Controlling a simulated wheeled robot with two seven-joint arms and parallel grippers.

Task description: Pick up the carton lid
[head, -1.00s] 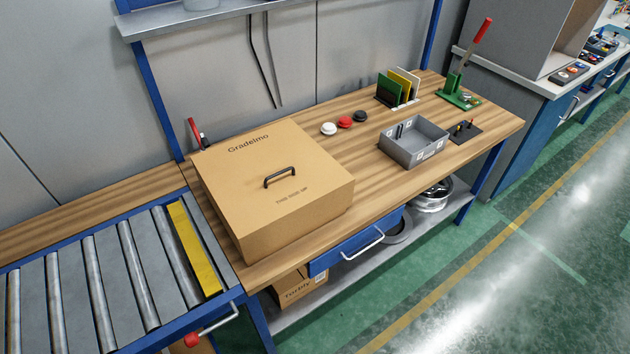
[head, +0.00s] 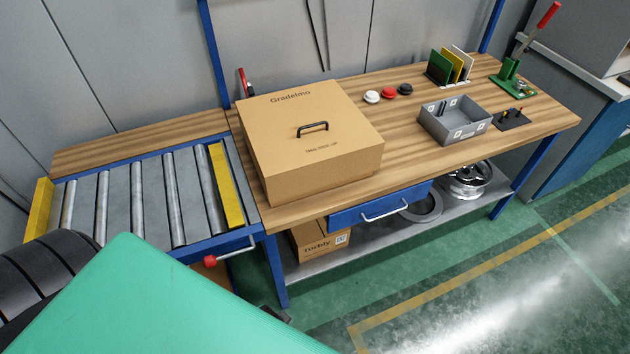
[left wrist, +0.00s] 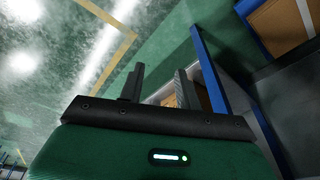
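The carton lid (head: 308,122) is the tan cardboard top with a black handle (head: 313,128) in the head view. It sits on the workbench as a large square box; I cannot make out a seam between lid and carton. My left gripper (left wrist: 158,85) shows in the left wrist view with its two dark fingers apart and nothing between them. Below it are floor and the bench's lower side. In the head view my green left arm covers the bottom left, well short of the lid; its fingers are mostly hidden. My right gripper is not in view.
A roller conveyor (head: 145,205) with yellow end bars adjoins the bench on the left. A grey bin (head: 455,128) and white, red and black discs (head: 388,93) stand right of the carton. A blue drawer (head: 380,208) hangs under the bench. The wooden top (head: 425,165) in front of the bin is clear.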

